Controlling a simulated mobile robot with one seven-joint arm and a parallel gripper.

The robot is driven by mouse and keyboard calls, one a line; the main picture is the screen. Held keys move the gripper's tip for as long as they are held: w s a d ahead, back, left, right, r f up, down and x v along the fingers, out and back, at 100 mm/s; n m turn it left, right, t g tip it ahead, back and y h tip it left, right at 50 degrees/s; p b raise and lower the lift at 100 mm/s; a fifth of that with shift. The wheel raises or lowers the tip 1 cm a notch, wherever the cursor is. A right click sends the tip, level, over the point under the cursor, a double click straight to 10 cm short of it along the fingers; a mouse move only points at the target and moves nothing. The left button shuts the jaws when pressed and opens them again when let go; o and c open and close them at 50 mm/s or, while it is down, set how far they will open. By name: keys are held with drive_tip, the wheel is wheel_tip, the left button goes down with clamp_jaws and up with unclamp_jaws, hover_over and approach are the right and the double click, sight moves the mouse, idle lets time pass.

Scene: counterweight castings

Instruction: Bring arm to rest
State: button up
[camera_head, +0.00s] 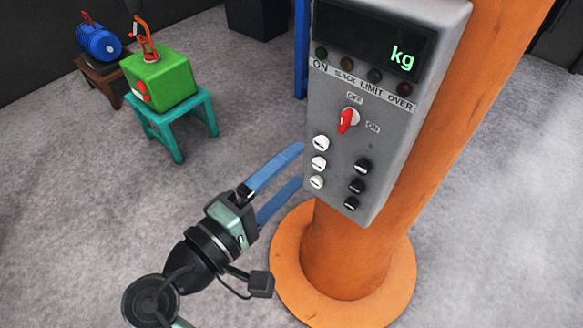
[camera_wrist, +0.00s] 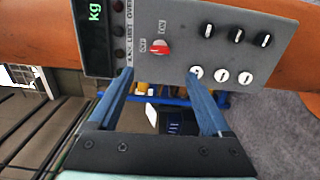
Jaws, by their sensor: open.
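My gripper (camera_head: 278,188) has two long blue fingers, held apart with nothing between them. In the head view it is left of the lower part of a grey control box (camera_head: 385,130). In the wrist view my gripper (camera_wrist: 168,88) points toward the same box (camera_wrist: 185,60), with the fingertips near its lower edge; I cannot tell whether they touch it. The box has a display (camera_head: 372,45) showing "kg", a red selector knob (camera_head: 347,120), and white and black knobs below. In the wrist view the red knob (camera_wrist: 160,47) lies beyond the fingertips.
The box is on an orange column (camera_head: 440,150) with a round base flange (camera_head: 300,270). A green block (camera_head: 160,82) sits on a teal stool (camera_head: 178,122) at the upper left. A blue cylindrical thing (camera_head: 98,42) stands on a brown stool behind it. Grey floor between is clear.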

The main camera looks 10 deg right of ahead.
drive_tip(key=w+a+r+m+t+y, duration=0.1)
drive_tip(key=w+r+m+t+y, duration=0.2)
drive_tip(key=r, duration=0.5)
drive_tip(key=w+a+r+m+t+y, duration=0.1)
drive_tip(key=w+r+m+t+y, duration=0.2)
drive_tip(key=r, duration=0.5)
drive_tip(key=s+a+r+m+t+y, duration=0.1)
drive_tip(key=s+r+t+y, duration=0.3)
drive_tip(key=r, duration=0.8)
drive_tip(key=s+a+r+t+y, duration=0.3)
drive_tip(key=s+r+t, duration=0.3)
drive_tip(key=r, duration=0.6)
drive_tip(key=shift+s+m+y, duration=0.2)
drive_tip(key=shift+m+y, duration=0.2)
drive_tip(key=shift+y, duration=0.2)
